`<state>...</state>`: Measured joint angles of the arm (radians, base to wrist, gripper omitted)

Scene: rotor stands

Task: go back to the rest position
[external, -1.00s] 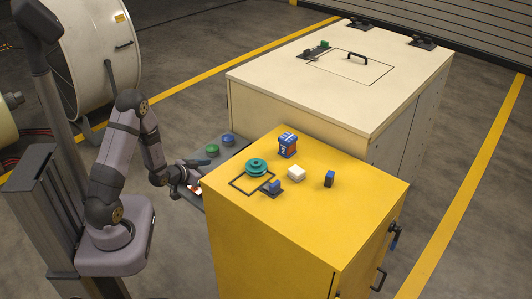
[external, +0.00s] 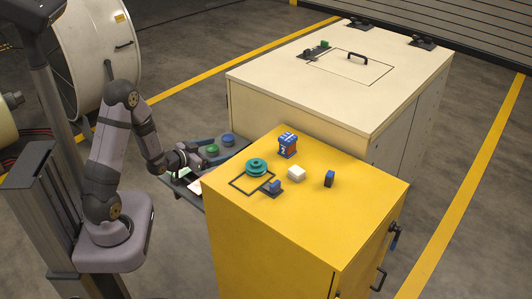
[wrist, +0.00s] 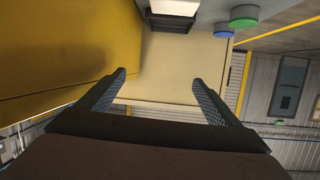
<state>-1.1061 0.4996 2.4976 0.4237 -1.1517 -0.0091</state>
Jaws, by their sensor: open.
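My gripper (wrist: 158,85) is open in the wrist view, with its two dark fingers apart and nothing between them. In the external view my gripper (external: 197,160) is over the grey shelf (external: 232,157) at the left side of the yellow cabinet (external: 265,240). My arm is bent, with its elbow raised and its wrist low. The fingertips are partly hidden in the external view.
A green disc (external: 212,149) and a blue disc (external: 228,140) sit on the shelf. On the yellow cabinet stand a teal pulley-like part (external: 256,167), a blue-and-orange block (external: 288,146), a white block (external: 296,174) and small blue-black parts. A cream cabinet (external: 340,95) stands behind.

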